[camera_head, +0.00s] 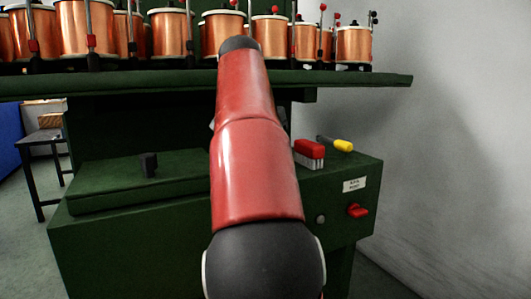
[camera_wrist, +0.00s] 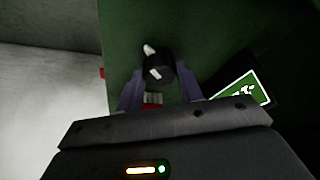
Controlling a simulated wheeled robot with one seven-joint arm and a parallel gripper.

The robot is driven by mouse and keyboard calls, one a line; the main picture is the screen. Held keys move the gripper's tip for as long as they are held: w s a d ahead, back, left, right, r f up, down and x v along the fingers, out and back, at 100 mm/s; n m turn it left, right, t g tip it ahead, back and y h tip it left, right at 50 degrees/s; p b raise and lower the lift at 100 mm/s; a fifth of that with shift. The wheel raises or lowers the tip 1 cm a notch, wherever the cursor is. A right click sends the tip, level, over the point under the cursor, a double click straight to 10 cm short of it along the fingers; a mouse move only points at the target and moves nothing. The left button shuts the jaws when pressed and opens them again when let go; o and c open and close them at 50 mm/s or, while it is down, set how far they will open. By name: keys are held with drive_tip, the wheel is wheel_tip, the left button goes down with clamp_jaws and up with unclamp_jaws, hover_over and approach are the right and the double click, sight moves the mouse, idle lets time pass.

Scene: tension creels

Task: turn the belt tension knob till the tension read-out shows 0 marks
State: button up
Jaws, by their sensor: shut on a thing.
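A black knob (camera_wrist: 157,65) with a pale mark on its front and a pale tip at one side stands out from the green machine face in the wrist view. My gripper (camera_wrist: 161,75) has one finger on each side of this knob and is shut on it. A small green panel with white shapes and a pale border (camera_wrist: 241,93) is right of the fingers; it may be the read-out, but I cannot tell a mark count. In the head view my red arm hides the gripper and the black knob.
A red knob (camera_head: 358,211) sits below a white label (camera_head: 354,185) on the green cabinet (camera_head: 130,245). A red-and-white block (camera_head: 309,153) and a yellow-handled tool (camera_head: 342,145) lie on top. Copper spools (camera_head: 86,30) line the shelf above. A grey wall is at right.

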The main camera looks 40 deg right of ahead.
drive_tip(key=shift+m, duration=0.3)
drive_tip(key=m+g, duration=0.1)
drive_tip(key=m, duration=0.2)
drive_tip(key=shift+w+g, duration=0.15)
drive_tip(key=shift+g, duration=0.15)
drive_tip(key=shift+w+m+g, duration=0.1)
drive_tip(key=shift+m+g, duration=0.5)
drive_tip(key=shift+m, duration=1.2)
drive_tip(key=o, duration=1)
